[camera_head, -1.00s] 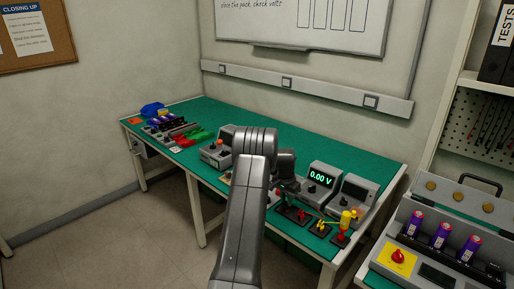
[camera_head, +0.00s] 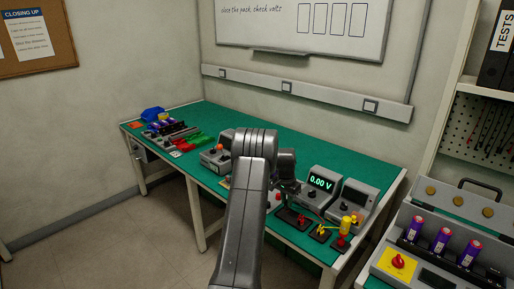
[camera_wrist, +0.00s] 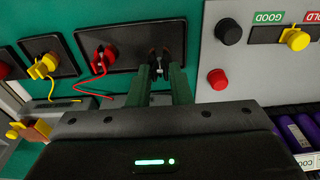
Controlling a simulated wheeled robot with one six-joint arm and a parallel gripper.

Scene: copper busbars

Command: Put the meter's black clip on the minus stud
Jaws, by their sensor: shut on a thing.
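My gripper (camera_wrist: 163,72) points down in the wrist view over the right end of a black plate (camera_wrist: 131,57). Its fingers are shut on a small dark piece, taken as the black clip (camera_wrist: 158,70). It sits at or over the dark stud at that end; I cannot tell if it touches. A red clip (camera_wrist: 103,57) with a red wire is on the stud at the plate's left end. The meter (camera_head: 322,184) reads 0.00 V in the head view.
A yellow clip (camera_wrist: 44,65) sits on a neighbouring plate at left. Right of my gripper stands a grey unit with a black knob (camera_wrist: 228,32), a red button (camera_wrist: 218,79) and a GOOD label. Purple cells (camera_wrist: 296,136) lie at lower right.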

